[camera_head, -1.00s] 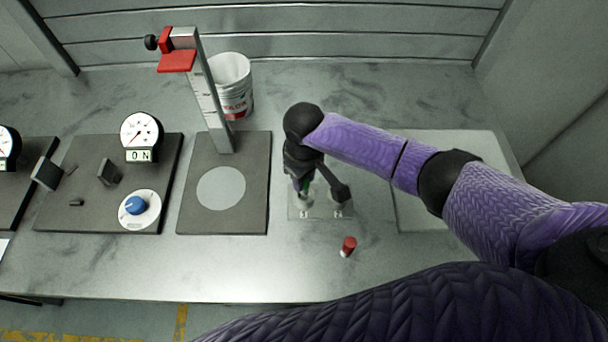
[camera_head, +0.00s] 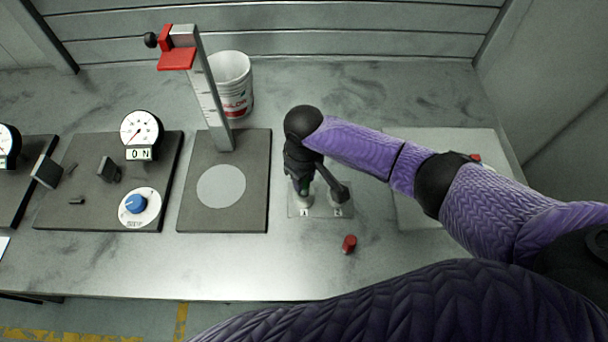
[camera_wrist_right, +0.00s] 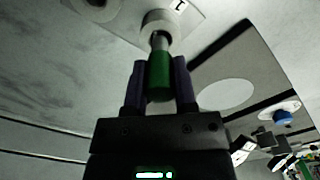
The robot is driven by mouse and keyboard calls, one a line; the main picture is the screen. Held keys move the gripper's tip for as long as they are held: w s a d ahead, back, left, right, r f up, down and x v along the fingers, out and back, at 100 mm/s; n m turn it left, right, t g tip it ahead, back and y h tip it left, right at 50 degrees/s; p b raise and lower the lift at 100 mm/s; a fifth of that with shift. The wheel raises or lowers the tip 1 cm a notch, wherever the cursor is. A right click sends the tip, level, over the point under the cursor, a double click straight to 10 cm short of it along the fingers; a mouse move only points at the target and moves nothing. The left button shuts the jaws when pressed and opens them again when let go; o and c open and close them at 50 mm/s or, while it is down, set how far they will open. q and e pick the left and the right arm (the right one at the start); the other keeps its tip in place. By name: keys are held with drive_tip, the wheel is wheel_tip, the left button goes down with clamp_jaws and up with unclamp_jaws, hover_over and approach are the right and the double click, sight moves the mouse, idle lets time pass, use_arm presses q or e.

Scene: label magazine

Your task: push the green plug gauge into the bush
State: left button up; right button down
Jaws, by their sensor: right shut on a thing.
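The green plug gauge (camera_wrist_right: 159,75) is held between the fingers of my right gripper (camera_wrist_right: 160,90). Its silver end points at the pale round bush (camera_wrist_right: 162,22) and meets its mouth in the right wrist view; how deep it sits I cannot tell. In the head view my right gripper (camera_head: 304,184) is over the bush marked 1 (camera_head: 304,201) on a small pale plate (camera_head: 320,212), and a bit of green shows there. A second bush (camera_head: 338,199), marked 2, is beside it, partly hidden by my gripper. My left gripper is not in view.
A short red cylinder (camera_head: 349,244) is on the table in front of the plate. Left are a height stand (camera_head: 208,100) on a dark base, a white bucket (camera_head: 232,85), and a gauge panel (camera_head: 75,200). A pale board (camera_head: 410,210) lies right, partly under my arm.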

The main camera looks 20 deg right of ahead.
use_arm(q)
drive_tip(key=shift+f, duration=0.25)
use_arm(e)
drive_tip(key=shift+f, duration=0.4)
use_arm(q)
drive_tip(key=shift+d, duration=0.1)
use_arm(e)
drive_tip(key=shift+f, duration=0.1)
drive_tip(key=shift+f+b, duration=0.3)
drive_tip(key=shift+b, duration=0.15)
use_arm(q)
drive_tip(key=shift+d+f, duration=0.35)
use_arm(e)
drive_tip(key=shift+f, duration=0.1)
use_arm(q)
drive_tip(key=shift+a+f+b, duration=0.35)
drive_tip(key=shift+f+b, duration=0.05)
drive_tip(key=shift+b, duration=0.05)
use_arm(e)
drive_tip(key=shift+f, duration=0.6)
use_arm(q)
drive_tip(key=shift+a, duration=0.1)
use_arm(e)
drive_tip(key=shift+c, duration=1.7)
unclamp_jaws()
